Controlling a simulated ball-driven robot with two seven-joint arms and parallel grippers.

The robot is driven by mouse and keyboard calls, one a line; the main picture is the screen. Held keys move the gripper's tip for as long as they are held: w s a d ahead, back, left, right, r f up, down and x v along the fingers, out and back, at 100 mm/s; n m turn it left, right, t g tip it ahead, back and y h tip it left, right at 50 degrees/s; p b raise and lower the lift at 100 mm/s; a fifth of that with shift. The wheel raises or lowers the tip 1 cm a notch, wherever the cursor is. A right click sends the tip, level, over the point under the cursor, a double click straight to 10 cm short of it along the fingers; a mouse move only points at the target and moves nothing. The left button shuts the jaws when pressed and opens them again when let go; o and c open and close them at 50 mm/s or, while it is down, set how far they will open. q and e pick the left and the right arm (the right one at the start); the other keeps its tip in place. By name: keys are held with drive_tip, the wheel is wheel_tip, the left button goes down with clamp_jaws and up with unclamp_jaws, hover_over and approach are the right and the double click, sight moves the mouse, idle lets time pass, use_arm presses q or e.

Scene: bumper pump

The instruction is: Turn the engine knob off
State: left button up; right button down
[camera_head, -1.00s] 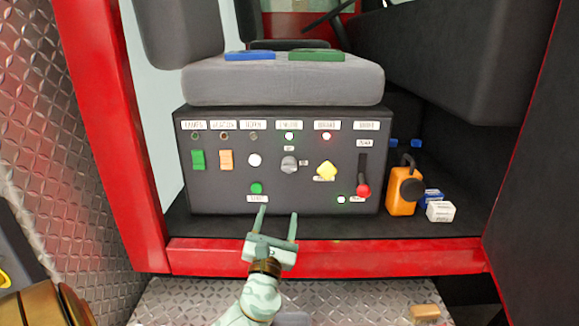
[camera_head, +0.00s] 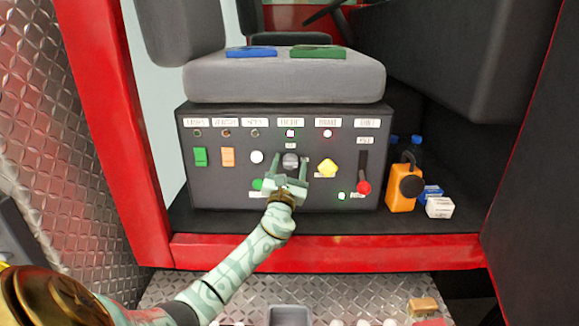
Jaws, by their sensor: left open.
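The engine knob (camera_head: 290,161) is a grey round knob on the dark control panel (camera_head: 220,185), under a lit indicator and a white label. My left gripper (camera_head: 291,168) is open in front of the panel, with one finger on each side of the knob. I cannot tell whether the fingers touch it. My right gripper is not in view.
A yellow knob (camera_head: 328,168) and a red-handled lever (camera_head: 363,187) are right of the engine knob. A white button (camera_head: 257,157), an orange switch (camera_head: 228,157) and a green switch (camera_head: 201,157) are left. An orange radio-like object (camera_head: 404,188) stands beside the panel.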

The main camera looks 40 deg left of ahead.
use_arm(q)
drive_tip(key=shift+c, duration=0.2)
drive_tip(key=c, duration=0.9)
drive_tip(key=shift+o, duration=0.2)
